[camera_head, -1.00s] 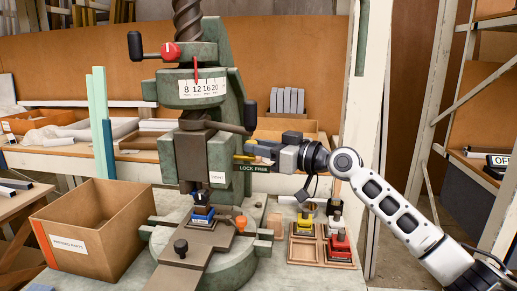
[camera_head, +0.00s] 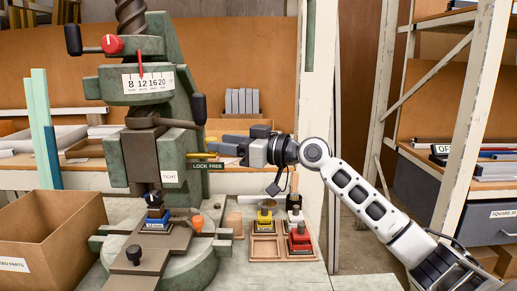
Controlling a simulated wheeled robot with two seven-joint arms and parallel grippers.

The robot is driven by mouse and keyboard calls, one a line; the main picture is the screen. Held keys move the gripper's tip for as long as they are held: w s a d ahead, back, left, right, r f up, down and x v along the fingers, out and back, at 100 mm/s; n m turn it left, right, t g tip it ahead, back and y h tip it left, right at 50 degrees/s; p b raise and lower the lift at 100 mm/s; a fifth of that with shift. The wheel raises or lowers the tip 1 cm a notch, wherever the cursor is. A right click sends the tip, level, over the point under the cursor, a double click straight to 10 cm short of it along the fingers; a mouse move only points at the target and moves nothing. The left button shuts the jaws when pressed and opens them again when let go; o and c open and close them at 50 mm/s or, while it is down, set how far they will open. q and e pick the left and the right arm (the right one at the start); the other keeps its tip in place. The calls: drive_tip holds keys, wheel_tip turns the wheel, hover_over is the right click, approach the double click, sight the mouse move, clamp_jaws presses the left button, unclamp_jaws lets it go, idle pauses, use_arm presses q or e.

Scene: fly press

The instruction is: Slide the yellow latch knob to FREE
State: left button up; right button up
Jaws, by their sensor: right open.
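The yellow latch knob (camera_head: 201,155) shows as a small yellow bar on the right side of the green press, just above the dark "LOCK FREE" label (camera_head: 206,166). My right gripper (camera_head: 223,144) comes in from the right. It is open, with its fingertips pointing left, close by the right end of the yellow bar. I cannot tell whether a finger touches the knob, and the fingers may hide part of it. The knob's exact place along the label is too small to tell. My left gripper is out of view.
The press column (camera_head: 170,110) rises with a red-knobbed lever (camera_head: 112,44) and a dark-tipped handle (camera_head: 199,109) near my gripper. A wooden tray (camera_head: 265,248) with yellow and red pieces stands below. A cardboard box (camera_head: 75,228) is at lower left.

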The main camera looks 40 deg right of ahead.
use_arm(q)
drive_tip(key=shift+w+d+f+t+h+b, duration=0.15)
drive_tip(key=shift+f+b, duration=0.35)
drive_tip(key=shift+b, duration=0.9)
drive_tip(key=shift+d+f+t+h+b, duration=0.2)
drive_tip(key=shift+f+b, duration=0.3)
drive_tip(key=shift+b, duration=0.85)
use_arm(e)
drive_tip(key=v, duration=1.5)
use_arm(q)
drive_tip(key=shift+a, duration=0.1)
